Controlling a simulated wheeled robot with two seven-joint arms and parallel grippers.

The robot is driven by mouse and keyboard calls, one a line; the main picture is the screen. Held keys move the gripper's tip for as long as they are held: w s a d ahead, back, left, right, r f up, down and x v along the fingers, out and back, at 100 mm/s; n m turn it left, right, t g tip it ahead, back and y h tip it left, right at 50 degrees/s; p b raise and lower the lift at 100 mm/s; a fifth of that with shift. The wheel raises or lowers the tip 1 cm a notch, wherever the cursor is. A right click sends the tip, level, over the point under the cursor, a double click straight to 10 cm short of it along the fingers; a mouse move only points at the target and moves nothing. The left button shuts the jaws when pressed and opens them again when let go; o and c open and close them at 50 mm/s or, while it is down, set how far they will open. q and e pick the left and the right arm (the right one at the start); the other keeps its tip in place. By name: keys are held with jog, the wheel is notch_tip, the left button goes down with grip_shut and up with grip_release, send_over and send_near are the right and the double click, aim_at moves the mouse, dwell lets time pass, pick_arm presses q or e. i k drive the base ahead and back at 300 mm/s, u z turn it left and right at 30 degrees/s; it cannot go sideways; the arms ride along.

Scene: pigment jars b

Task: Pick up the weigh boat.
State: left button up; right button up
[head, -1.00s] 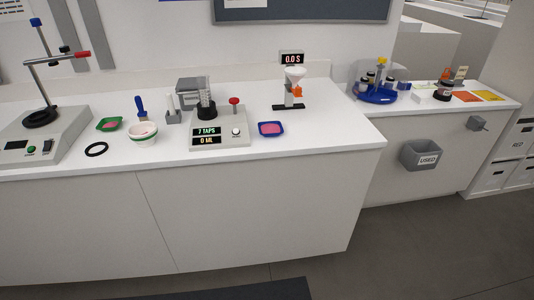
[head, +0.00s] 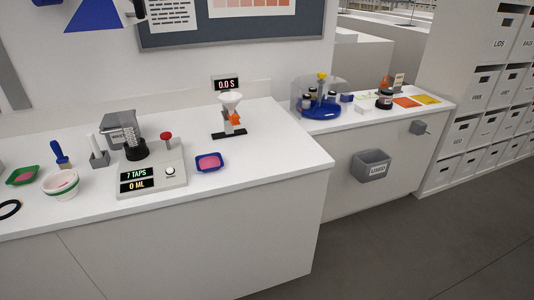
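Two shallow dishes that look like weigh boats stand on the white counter (head: 240,190) in the head view. The blue one (head: 209,168) holds pink powder and sits right of the tap machine (head: 150,180). The green one (head: 22,182) also holds pink material and sits at the far left. I cannot tell from looks alone which is the weigh boat. Neither of my grippers is clearly in view, and nothing touches either dish.
A funnel stand (head: 231,118) with a 0.0 S display (head: 227,84) stands behind the blue dish. A blue carousel (head: 321,112) is on the right counter. Open floor (head: 400,250) lies at right.

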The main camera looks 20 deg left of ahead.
aim_at(206, 162)
jog(key=z, duration=0.25)
jog(key=i, duration=0.8)
jog(key=u, duration=0.6)
jog(key=i, duration=0.6)
jog(key=u, duration=0.6)
